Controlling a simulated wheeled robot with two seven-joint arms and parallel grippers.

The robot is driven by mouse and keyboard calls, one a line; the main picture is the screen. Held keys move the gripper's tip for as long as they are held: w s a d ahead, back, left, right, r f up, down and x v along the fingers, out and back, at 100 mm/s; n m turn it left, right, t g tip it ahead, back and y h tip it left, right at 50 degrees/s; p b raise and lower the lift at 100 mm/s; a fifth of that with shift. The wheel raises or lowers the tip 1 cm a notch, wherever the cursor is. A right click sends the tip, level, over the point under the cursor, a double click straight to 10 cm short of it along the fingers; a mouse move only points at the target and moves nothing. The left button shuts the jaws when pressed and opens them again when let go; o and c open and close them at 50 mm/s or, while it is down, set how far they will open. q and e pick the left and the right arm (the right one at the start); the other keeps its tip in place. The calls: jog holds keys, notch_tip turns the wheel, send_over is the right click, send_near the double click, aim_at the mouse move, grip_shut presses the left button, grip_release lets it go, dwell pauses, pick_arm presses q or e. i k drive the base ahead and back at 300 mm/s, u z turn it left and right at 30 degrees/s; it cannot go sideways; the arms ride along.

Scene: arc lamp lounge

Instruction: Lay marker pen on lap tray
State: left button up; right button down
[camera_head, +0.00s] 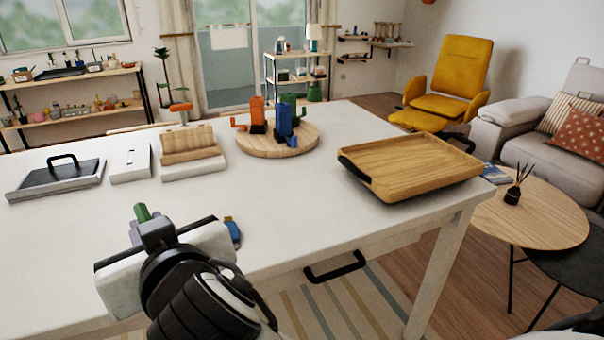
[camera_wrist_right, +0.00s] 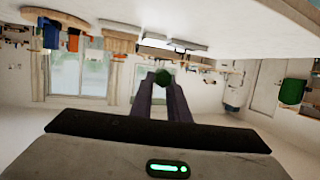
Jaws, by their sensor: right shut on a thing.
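My right gripper (camera_head: 148,228) is over the left front part of the white table, shut on the marker pen. The green end of the marker pen (camera_head: 142,212) sticks up above the fingers. In the right wrist view the green pen (camera_wrist_right: 163,77) sits between the two fingertips (camera_wrist_right: 163,84), and most of it is hidden. The wooden lap tray (camera_head: 408,160) with dark handles lies on the right end of the table, well to the right of the gripper, and looks empty. My left gripper is in neither view.
A round board (camera_head: 259,144) with orange, blue and green things stands behind the middle of the white table (camera_head: 300,215). A wooden-topped block, a white box and a dark-handled item line the left back. A small blue object (camera_head: 233,231) lies beside my right wrist. The table's middle is clear.

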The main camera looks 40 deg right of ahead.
aim_at(387, 167)
jog(key=u, duration=2.6)
jog(key=k, duration=1.75)
jog(key=z, duration=2.05)
